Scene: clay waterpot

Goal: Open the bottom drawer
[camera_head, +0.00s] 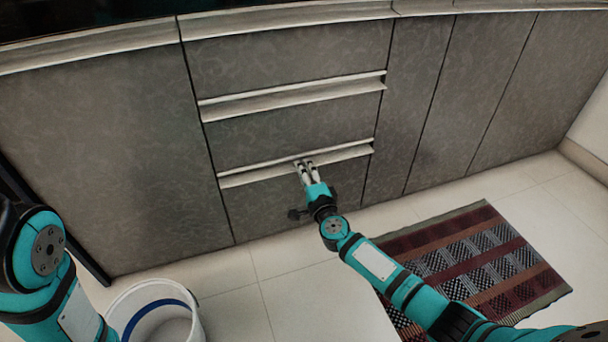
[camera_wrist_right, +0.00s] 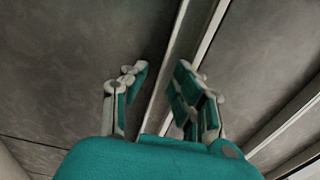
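The bottom drawer (camera_head: 275,209) is a grey patterned panel low in the cabinet, and it looks closed. Its pale, long handle rail (camera_head: 250,175) runs along its top edge. My right gripper (camera_head: 304,165) is at this rail, right of its middle. In the right wrist view, the gripper's two fingers (camera_wrist_right: 160,75) are apart, with the pale edge of the rail (camera_wrist_right: 157,105) running between them. I cannot tell whether either finger touches the rail. My left gripper is out of view; only part of my left arm shows at lower left.
Two more drawer fronts are stacked above, with another pale rail (camera_head: 285,98) between them. Plain cabinet panels stand on both sides. A white bucket (camera_head: 150,293) with a blue band stands at lower left. A patterned rug (camera_head: 485,262) lies at right. Bare tiles (camera_head: 280,270) front the drawer.

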